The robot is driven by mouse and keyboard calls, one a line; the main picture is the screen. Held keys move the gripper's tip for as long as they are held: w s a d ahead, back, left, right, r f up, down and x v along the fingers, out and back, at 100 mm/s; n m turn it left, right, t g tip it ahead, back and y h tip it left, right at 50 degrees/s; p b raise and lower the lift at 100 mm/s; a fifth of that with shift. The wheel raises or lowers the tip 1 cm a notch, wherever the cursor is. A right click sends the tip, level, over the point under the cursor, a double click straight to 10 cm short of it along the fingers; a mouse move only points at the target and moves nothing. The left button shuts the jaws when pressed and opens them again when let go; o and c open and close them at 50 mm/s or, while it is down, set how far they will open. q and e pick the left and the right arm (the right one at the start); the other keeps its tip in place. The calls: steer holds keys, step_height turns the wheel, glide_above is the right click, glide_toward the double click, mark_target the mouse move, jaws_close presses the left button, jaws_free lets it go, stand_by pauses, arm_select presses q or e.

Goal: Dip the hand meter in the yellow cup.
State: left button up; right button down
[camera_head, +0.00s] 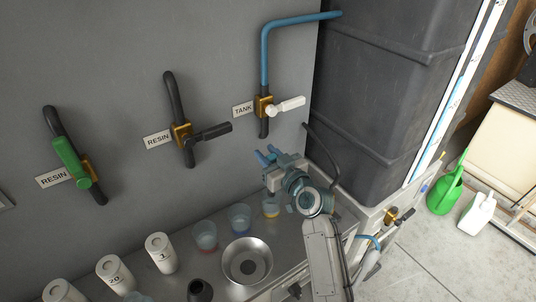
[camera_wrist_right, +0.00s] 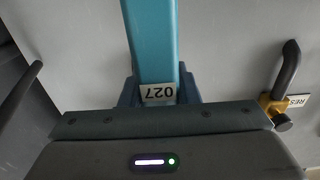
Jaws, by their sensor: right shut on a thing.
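My right gripper (camera_head: 268,156) is up near the wall, above and behind the yellow cup (camera_head: 271,208). In the right wrist view its blue fingers (camera_wrist_right: 159,92) are shut on a long teal bar, the hand meter (camera_wrist_right: 150,40), with a "027" tag at the grip. The meter runs out of the top of that view, so its far end is hidden. In the head view I cannot clearly tell the meter from the blue fingers. The yellow cup is clear with yellow at its bottom and stands on the metal counter. My left gripper is not in view.
A blue-bottomed cup (camera_head: 239,218) and a red-bottomed cup (camera_head: 205,236) stand left of the yellow cup. A steel bowl (camera_head: 247,262) is in front. White numbered containers (camera_head: 161,252) stand left. Valves, including the tank valve (camera_head: 265,106), project from the wall. A dark tank (camera_head: 390,90) rises right.

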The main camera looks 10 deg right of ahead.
arm_select(q)
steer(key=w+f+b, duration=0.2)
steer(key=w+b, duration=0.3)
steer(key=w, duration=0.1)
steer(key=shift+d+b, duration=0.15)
steer(key=shift+b, duration=0.2)
stand_by(0.7)
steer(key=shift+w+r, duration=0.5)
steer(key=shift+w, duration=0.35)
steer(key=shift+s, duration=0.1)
